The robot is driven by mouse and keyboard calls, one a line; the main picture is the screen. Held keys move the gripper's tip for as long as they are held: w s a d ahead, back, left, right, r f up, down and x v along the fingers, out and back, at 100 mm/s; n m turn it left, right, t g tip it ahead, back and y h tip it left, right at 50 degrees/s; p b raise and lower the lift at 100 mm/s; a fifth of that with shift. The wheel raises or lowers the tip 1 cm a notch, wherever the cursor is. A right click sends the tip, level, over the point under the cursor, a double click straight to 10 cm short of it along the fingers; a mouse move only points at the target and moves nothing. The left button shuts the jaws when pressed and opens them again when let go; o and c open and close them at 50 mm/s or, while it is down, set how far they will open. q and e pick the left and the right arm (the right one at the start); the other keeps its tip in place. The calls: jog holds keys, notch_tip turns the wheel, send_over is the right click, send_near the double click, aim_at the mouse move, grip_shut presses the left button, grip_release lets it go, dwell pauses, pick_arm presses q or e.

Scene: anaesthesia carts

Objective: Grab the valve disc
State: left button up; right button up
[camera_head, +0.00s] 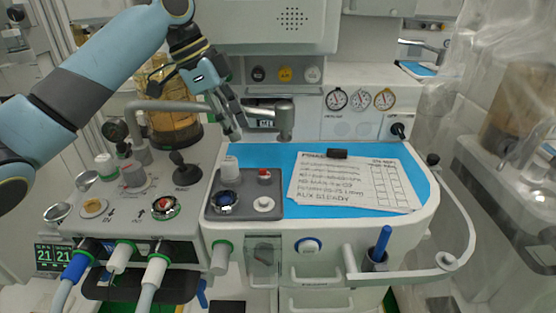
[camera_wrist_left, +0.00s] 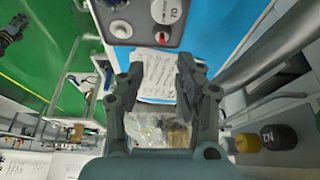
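The valve disc appears to be the small white round disc (camera_head: 263,204) lying flat at the near right of the dark grey tray (camera_head: 243,213). It also shows near the top of the left wrist view (camera_wrist_left: 120,28). My left gripper (camera_head: 232,125) hangs above and behind the tray, pointing down, clear of the disc. In the left wrist view its two fingers (camera_wrist_left: 158,82) are apart with nothing held between them. My right gripper is not in view.
The tray also holds a white-capped vial (camera_head: 229,165), a red-capped vial (camera_head: 264,176) and a dark-blue round part (camera_head: 226,200). A metal spout (camera_head: 284,120) stands close beside my left gripper. A written sheet (camera_head: 350,183) lies on the blue mat (camera_head: 425,185).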

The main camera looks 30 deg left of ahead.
pick_arm(q)
send_over(260, 172)
jog(key=s+a, duration=0.1)
jog(key=a, duration=0.1)
notch_tip(260, 172, down, 5)
jog(key=shift+a+r, duration=0.1)
jog(key=shift+a, duration=0.05)
jog(key=x, duration=0.5)
jog(key=shift+s+a+f+b, duration=0.1)
jog(key=shift+f+b, duration=0.15)
jog(key=shift+b, duration=0.05)
jog(key=shift+c, duration=0.2)
grip_shut()
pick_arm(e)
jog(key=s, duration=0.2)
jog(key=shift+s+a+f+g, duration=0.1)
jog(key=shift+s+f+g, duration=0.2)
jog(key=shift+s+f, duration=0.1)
